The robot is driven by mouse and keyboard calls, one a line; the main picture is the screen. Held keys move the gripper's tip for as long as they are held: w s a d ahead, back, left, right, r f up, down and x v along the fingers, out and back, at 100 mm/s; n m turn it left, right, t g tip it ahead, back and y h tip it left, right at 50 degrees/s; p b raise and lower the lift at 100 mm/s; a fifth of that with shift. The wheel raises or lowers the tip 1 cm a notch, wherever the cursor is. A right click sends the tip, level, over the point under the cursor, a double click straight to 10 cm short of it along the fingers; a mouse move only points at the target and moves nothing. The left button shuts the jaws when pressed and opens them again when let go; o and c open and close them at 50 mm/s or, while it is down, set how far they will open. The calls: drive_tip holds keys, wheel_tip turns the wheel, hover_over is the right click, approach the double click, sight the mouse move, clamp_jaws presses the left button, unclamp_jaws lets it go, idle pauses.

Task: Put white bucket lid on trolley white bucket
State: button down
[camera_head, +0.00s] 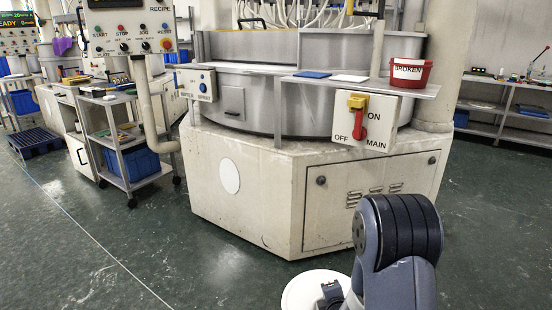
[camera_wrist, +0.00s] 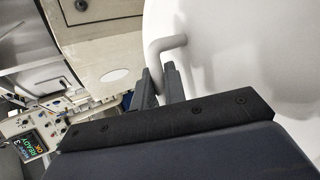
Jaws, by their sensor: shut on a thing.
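The white bucket lid (camera_head: 302,291) shows at the bottom of the head view, held in front of the large machine. In the wrist view the lid (camera_wrist: 245,45) is a broad white disc filling the upper right, with a curved handle (camera_wrist: 165,46). My gripper (camera_wrist: 160,80) is shut on that handle between its two dark fingers. In the head view my gripper (camera_head: 331,294) is partly hidden by my arm and cut by the lower edge. I cannot make out a white bucket on a trolley in either view.
A grey trolley (camera_head: 115,140) with blue bins stands left of the machine (camera_head: 265,190). A red bucket (camera_head: 410,74) marked BROKEN stands on the machine's shelf. A blue pallet (camera_head: 34,142) lies far left. A bench (camera_head: 500,125) stands far right. Open floor lies at left front.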

drive_tip(key=s+r+p, duration=0.3)
drive_tip(key=r+p, duration=1)
drive_tip(key=p, duration=0.1)
drive_tip(key=s+r+p, duration=0.4)
drive_tip(key=r+p, duration=0.9)
drive_tip(key=shift+s+r+p, duration=0.2)
drive_tip(key=shift+r+p, duration=0.15)
drive_tip(key=shift+p, duration=0.05)
